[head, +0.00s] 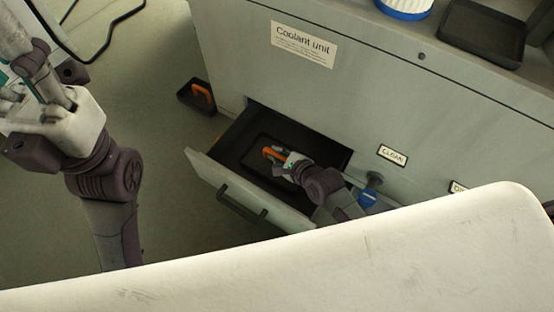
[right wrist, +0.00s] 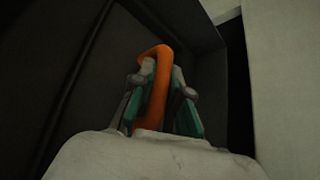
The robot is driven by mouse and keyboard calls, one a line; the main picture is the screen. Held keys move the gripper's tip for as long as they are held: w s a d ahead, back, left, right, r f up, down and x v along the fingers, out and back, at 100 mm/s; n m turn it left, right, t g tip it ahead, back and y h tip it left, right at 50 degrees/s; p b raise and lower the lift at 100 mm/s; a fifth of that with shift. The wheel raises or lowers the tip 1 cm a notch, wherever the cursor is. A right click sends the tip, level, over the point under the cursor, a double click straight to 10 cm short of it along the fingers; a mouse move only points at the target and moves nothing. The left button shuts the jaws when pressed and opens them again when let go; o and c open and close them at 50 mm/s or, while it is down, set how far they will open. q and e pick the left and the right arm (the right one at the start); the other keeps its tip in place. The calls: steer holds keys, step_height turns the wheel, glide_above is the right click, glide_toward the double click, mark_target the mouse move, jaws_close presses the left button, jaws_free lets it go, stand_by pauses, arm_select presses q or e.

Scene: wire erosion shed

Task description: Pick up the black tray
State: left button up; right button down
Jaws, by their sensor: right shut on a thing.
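A black tray (head: 262,146) lies inside the open drawer, with its near side partly hidden by my right arm. An orange handle (head: 272,152) stands up at the tray. My right gripper (head: 279,156) reaches down into the drawer and is shut on this handle. In the right wrist view the orange handle (right wrist: 157,85) sits between the finger pads of my right gripper (right wrist: 160,100), with dark walls around it. My left gripper (head: 28,78) is at the upper left, close to the camera and partly cut off, away from the drawer; its fingertips are not clear.
The drawer front (head: 235,195) with its dark pull handle stands out from the coolant unit (head: 300,85). A small dark holder (head: 190,97) with an orange part sits on the floor. Another black tray (head: 484,55) and a white-blue container (head: 403,12) stand on top. Open floor lies left.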

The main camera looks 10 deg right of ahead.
steer(key=shift+r, duration=0.25)
